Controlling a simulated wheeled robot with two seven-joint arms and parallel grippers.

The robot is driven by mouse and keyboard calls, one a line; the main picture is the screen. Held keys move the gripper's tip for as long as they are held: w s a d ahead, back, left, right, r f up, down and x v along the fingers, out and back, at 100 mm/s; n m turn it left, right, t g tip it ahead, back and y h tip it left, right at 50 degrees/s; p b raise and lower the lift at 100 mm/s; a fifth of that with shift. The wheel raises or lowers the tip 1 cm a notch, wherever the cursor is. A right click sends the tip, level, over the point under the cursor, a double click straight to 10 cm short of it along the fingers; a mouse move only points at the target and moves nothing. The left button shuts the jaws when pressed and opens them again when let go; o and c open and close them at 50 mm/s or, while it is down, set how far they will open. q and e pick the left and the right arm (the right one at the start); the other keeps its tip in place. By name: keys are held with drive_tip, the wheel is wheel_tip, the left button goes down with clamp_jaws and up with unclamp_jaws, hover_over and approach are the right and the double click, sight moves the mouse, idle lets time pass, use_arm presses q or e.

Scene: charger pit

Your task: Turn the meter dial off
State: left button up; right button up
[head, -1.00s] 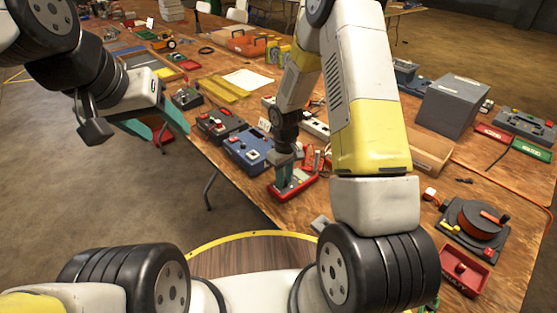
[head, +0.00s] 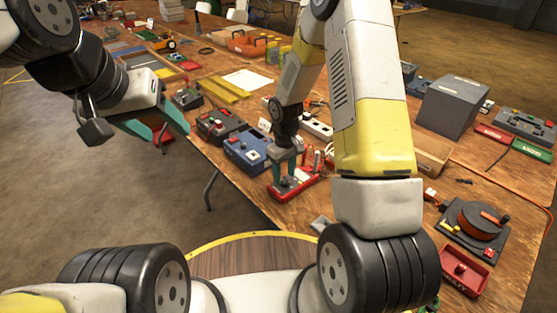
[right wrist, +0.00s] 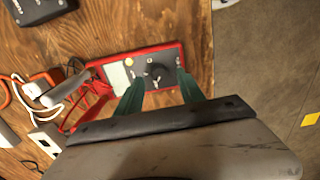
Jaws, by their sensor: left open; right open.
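The red meter (head: 294,188) lies on the wooden table near its front edge. In the right wrist view the red meter (right wrist: 117,66) shows a light screen and a dark dial (right wrist: 157,71) on a grey face. My right gripper (head: 286,172) is over the meter, pointing down. In the right wrist view its two green fingers (right wrist: 159,88) are apart, just short of the dial and on either side of it; I cannot tell whether they touch it. My left gripper (head: 165,133) is open and empty, off the table's left edge.
A blue box (head: 243,152) sits left of the meter, with a dark box (head: 219,126) beyond it. Red and white leads (right wrist: 30,100) lie beside the meter. A white power strip (head: 316,128) lies behind. The floor is clear in front.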

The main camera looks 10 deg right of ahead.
drive_tip(key=shift+r, duration=2.75)
wheel_tip(320, 180, up, 10)
drive_tip(key=m+t, duration=0.1)
hover_over(284, 182)
drive_tip(key=s+d, duration=0.2)
drive_tip(key=s+r+m+t, duration=0.2)
drive_tip(key=s+r, duration=0.3)
drive_tip(key=r, duration=0.5)
drive_tip(key=s+r+m+t+y, duration=0.1)
drive_tip(key=s+r, duration=0.3)
drive_tip(key=s, duration=0.3)
drive_tip(key=s+d+r+m+t+y, duration=0.1)
drive_tip(key=s+r+m+t, duration=0.1)
drive_tip(key=s+r, duration=0.2)
drive_tip(key=s, duration=0.3)
drive_tip(key=shift+r, duration=0.15)
drive_tip(key=shift+d, duration=0.1)
